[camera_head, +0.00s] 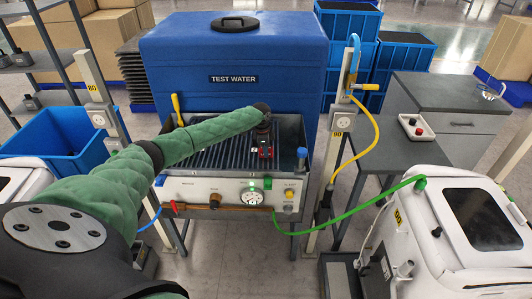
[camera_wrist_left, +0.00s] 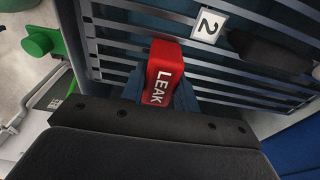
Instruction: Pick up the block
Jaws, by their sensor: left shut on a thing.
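My left gripper (camera_head: 263,143) reaches in from the left and points down at the rack. It is shut on the block, with its bluish fingers on both sides of it. Whether the block touches the slats is hard to tell. My right gripper is in neither view.
A blue TEST WATER tank (camera_head: 235,55) stands behind the bench. The bench's front panel (camera_head: 225,190) has a gauge and knobs. A post (camera_head: 342,130) with hoses stands right.

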